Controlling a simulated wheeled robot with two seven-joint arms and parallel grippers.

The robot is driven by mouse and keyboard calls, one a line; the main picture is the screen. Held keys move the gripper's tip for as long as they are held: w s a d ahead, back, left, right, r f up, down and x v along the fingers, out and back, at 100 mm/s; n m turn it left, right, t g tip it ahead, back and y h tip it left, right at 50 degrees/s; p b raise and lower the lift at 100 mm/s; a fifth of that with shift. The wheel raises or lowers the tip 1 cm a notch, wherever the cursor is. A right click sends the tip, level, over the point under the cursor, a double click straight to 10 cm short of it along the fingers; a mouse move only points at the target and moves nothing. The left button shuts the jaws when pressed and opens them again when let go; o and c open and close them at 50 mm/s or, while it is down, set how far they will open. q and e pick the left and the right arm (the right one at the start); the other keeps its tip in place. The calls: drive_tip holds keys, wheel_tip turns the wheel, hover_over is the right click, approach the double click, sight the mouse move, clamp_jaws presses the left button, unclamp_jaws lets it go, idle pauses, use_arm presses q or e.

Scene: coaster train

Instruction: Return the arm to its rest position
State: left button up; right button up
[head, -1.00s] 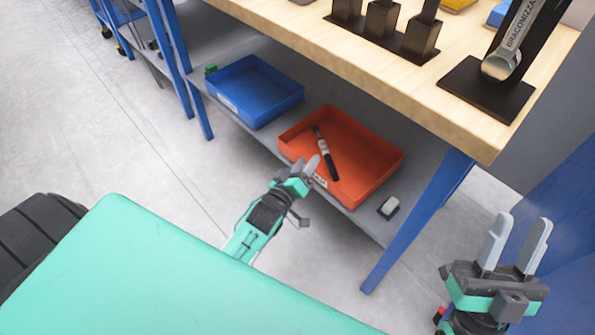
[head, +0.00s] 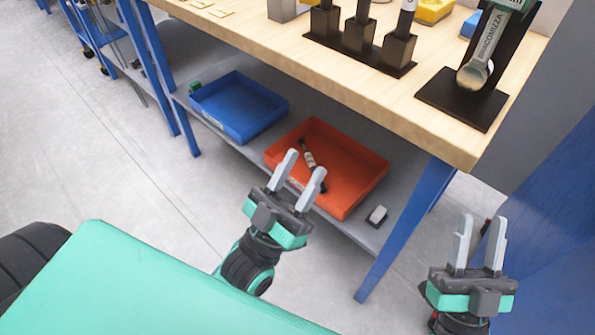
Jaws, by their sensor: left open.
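My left gripper (head: 299,181) is open and empty. It is raised in front of the lower shelf, and its fingers overlap the near-left part of the orange bin in the picture. My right gripper (head: 480,246) is at the lower right, fingers pointing up and apart, with nothing between them. A dark marker-like tool with a light band (head: 311,157) lies in the orange bin (head: 358,193), partly hidden behind my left gripper's fingers.
A blue bin (head: 238,127) and a small white-topped block (head: 377,215) are on the lower shelf (head: 408,190). The wooden worktop (head: 440,125) above carries black holders (head: 360,38) and a wrench stand (head: 462,98). A blue table leg (head: 405,232) stands between my grippers.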

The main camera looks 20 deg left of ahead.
use_arm(q)
drive_tip(key=shift+s+r, duration=0.45)
drive_tip(key=shift+r, duration=0.1)
drive_tip(key=shift+w, duration=0.1)
